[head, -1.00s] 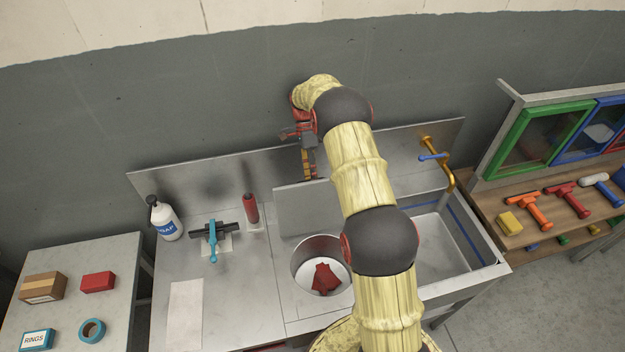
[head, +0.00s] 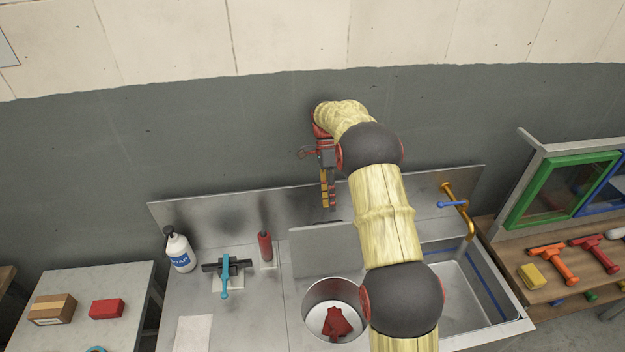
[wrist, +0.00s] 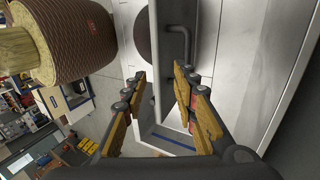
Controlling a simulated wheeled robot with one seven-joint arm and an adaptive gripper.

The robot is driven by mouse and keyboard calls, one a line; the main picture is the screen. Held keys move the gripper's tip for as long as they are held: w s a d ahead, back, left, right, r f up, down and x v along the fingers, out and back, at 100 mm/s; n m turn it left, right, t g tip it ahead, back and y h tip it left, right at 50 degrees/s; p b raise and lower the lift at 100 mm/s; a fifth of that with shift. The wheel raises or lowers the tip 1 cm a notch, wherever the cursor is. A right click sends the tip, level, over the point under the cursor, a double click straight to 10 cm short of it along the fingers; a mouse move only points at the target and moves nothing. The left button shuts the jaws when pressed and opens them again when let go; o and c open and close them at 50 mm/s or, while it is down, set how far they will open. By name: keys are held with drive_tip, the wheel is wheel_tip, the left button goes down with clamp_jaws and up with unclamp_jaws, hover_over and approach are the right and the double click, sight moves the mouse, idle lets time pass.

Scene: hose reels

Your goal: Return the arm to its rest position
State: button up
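My arm, with pale yellow links and dark joints, reaches up and over the sink bench in the head view. My gripper (head: 328,203) hangs from its end, fingers pointing down, in front of the metal splashback (head: 220,212). In the wrist view my gripper (wrist: 158,76) has its two fingers apart, with nothing held between them. The fingertips show against the sink area; their exact clearance from it cannot be told.
A soap bottle (head: 179,252), a blue-handled tool (head: 225,278) and a red-handled tool (head: 265,248) stand left. A brass tap (head: 460,208) stands right. The wall above is clear.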

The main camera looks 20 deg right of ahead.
drive_tip(key=s+a+r+n+t+h+b, duration=0.2)
drive_tip(key=s+a+r+n+t+b, duration=0.3)
drive_tip(key=s+a+r+n+b, duration=0.6)
drive_tip(key=s+a+f+n+t+b, duration=0.3)
drive_tip(key=s+f+n, duration=0.1)
drive_tip(key=s, duration=0.6)
drive_tip(key=s+a+f+n+t+b, duration=0.3)
drive_tip(key=s+f+n+b, duration=0.1)
drive_tip(key=s, duration=0.7)
drive_tip(key=shift+a+f+n+b, duration=0.35)
drive_tip(key=shift+f+n, duration=0.45)
drive_tip(key=shift+n, duration=0.3)
drive_tip(key=shift+w, duration=0.1)
